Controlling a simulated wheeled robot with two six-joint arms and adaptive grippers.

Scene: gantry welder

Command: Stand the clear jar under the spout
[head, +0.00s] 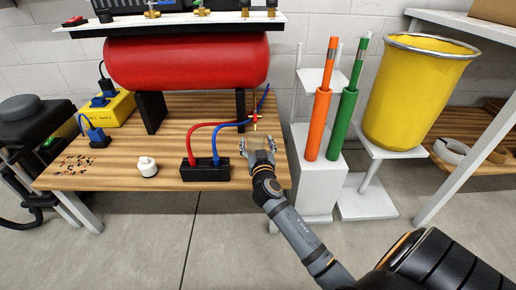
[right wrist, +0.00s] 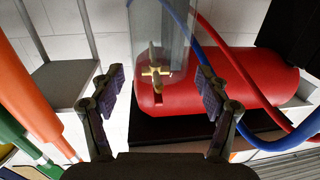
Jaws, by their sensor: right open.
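My right gripper (head: 258,146) is over the right end of the wooden bench, its arm coming from the lower right. In the right wrist view its two fingers (right wrist: 160,92) are spread wide and hold nothing. The clear jar (right wrist: 178,32) shows there as a see-through cylinder ahead of and between the fingers, apart from them. The jar is hard to make out in the head view. The spout is a small brass valve with a red part (head: 254,119) by the right end of the red tank; it shows through the jar (right wrist: 155,72). My left gripper is not in view.
The red tank (head: 185,60) stands on the bench (head: 120,178). A black block (head: 205,173) with red and blue hoses is left of the gripper, then a white knob-like piece (head: 147,167). Orange (head: 317,125) and green (head: 343,125) tubes and a yellow bin (head: 410,95) stand to the right.

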